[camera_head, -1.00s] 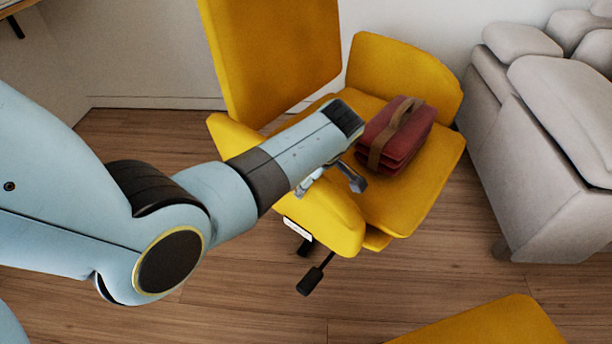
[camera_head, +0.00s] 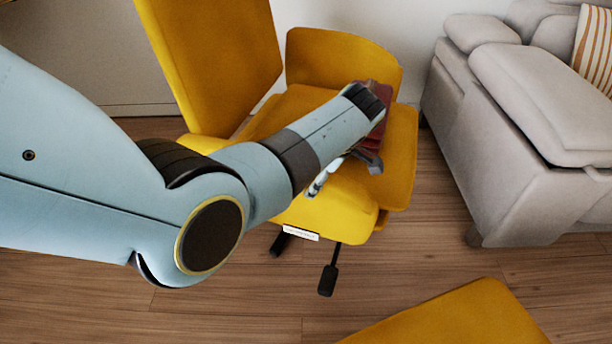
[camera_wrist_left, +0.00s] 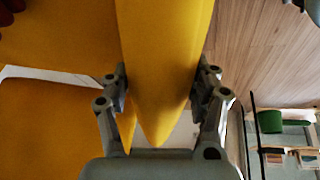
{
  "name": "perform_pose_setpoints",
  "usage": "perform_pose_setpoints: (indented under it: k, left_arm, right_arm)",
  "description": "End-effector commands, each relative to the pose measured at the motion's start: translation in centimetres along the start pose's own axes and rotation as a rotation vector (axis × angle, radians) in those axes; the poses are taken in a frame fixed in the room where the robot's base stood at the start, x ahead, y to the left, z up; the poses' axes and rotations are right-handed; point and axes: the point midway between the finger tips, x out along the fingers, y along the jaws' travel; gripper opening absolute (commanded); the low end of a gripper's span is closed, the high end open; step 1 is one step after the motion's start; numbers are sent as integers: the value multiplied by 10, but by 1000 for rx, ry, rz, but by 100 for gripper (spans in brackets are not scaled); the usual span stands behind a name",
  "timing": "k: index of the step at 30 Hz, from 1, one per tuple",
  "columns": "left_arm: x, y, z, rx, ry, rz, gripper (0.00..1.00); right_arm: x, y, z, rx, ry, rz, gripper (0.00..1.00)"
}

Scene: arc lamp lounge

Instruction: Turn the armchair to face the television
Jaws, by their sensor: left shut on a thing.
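The yellow armchair (camera_head: 210,60) stands at centre left in the head view, with its tall back at the left and its seat front towards the right. My left gripper (camera_head: 348,172) is over its near armrest (camera_head: 340,208). In the left wrist view the fingers of my left gripper (camera_wrist_left: 163,88) are on both sides of the yellow armrest (camera_wrist_left: 165,50), shut on it. A dark red bag (camera_head: 377,130) sits on the seat, mostly hidden behind my gripper. No television shows in these views. My right gripper is out of view.
A light grey sofa (camera_head: 520,180) stands close on the right, with a narrow floor gap to the chair. A yellow padded piece (camera_head: 460,318) is at the bottom edge. Wooden floor (camera_head: 420,260) is clear between them. A wall is behind the chair.

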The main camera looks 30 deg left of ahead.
Motion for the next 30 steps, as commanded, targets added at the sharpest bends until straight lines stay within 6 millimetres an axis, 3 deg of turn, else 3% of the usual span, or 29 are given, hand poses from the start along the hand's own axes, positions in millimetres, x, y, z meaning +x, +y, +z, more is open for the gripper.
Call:
perform_pose_setpoints:
  k: [10,11,16,25,30]
  left_arm:
    - [0,0,1,0,1,2,2]
    - [0,0,1,0,1,2,63]
    - [0,0,0,-1,1,1,84]
    - [-3,0,0,-1,1,1,84]
    - [-26,1,1,-3,-3,4,84]
  right_arm:
    - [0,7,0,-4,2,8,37]
    - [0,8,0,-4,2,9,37]
    - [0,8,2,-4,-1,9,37]
    - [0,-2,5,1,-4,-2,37]
    - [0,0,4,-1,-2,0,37]
